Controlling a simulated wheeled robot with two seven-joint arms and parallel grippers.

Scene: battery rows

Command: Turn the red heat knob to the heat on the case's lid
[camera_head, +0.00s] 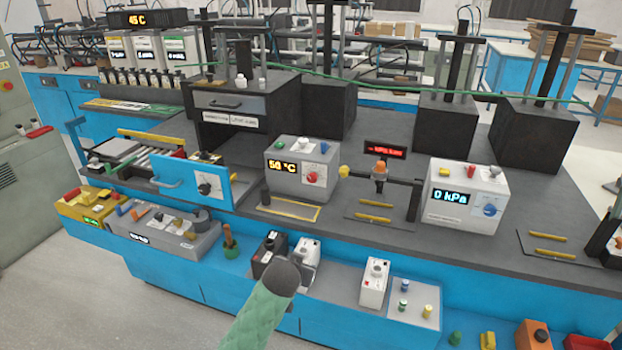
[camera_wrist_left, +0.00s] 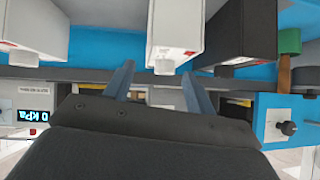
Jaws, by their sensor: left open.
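The red heat knob (camera_head: 313,178) is on the front of a white box (camera_head: 286,166), right of its lit 50 °C display (camera_head: 283,167). White cases (camera_head: 305,263) (camera_head: 375,283) and a black case (camera_head: 268,250) stand on the front ledge; any writing on their lids is too small to read. My left arm, in a green sleeve with a dark end, comes up from the bottom in the head view and overlaps the nearer white case. My left gripper (camera_wrist_left: 158,72) is open and empty in the left wrist view, below the red knob's box. My right gripper is out of view.
A white box with a 0 kPa display (camera_head: 468,196) and blue knob stands right. A blue panel with a black knob (camera_head: 206,188) juts out left of the heat box. A sensor post (camera_head: 380,172) stands between the two boxes. A green-based post (camera_head: 231,248) stands left of the black case.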

